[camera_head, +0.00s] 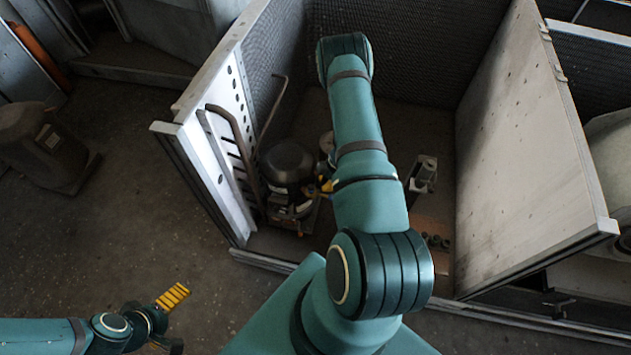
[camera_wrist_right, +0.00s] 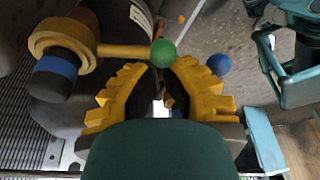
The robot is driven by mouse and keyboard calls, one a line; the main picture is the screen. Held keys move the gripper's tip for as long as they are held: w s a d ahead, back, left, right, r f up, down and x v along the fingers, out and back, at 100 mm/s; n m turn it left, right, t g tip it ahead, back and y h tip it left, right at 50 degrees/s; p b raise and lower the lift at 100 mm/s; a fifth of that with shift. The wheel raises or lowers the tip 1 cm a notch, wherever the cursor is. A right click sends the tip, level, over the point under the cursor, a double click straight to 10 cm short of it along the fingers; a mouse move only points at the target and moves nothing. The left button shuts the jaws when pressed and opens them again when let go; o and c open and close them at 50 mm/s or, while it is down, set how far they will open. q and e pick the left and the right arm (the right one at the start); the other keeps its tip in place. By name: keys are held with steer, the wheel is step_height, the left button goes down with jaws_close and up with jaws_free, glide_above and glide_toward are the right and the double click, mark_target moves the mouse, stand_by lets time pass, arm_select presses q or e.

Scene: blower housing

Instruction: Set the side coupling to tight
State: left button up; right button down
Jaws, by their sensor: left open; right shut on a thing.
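The side coupling (camera_wrist_right: 68,38) shows at the upper left of the right wrist view as a round brass-coloured body with a blue band. A brass-coloured lever (camera_wrist_right: 122,51) runs from it to the right, up to a green ball (camera_wrist_right: 162,53). A blue ball (camera_wrist_right: 219,64) sits apart, further right. My right gripper's (camera_wrist_right: 161,70) yellow fingers are closed in at the lever's end by the green ball; the exact contact is hidden. In the head view my right gripper (camera_head: 326,185) is small, beside the black compressor. My left gripper (camera_head: 170,300) is open and empty at the lower left.
The black domed compressor (camera_head: 287,163) stands inside the metal housing, next to a bent pipe (camera_head: 240,140). A white side panel (camera_head: 525,150) stands on the right, a perforated frame (camera_head: 222,120) on the left.

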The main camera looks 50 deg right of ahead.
steer(key=s+n, duration=0.1)
steer(key=s+d+n+g, duration=0.1)
steer(key=n, duration=0.1)
steer(key=shift+s+d+n, duration=0.1)
steer(key=shift+d+n, duration=0.05)
steer(key=shift+n, duration=0.15)
steer(key=s+d+n+g, duration=0.2)
steer(key=d+n, duration=0.4)
steer(key=n, duration=0.3)
steer(key=shift+s+n+g+b, duration=0.3)
steer(key=shift+g+b, duration=0.05)
steer(key=shift+g, duration=0.15)
steer(key=shift+d, duration=0.1)
steer(key=v, duration=1.2)
stand_by(0.4)
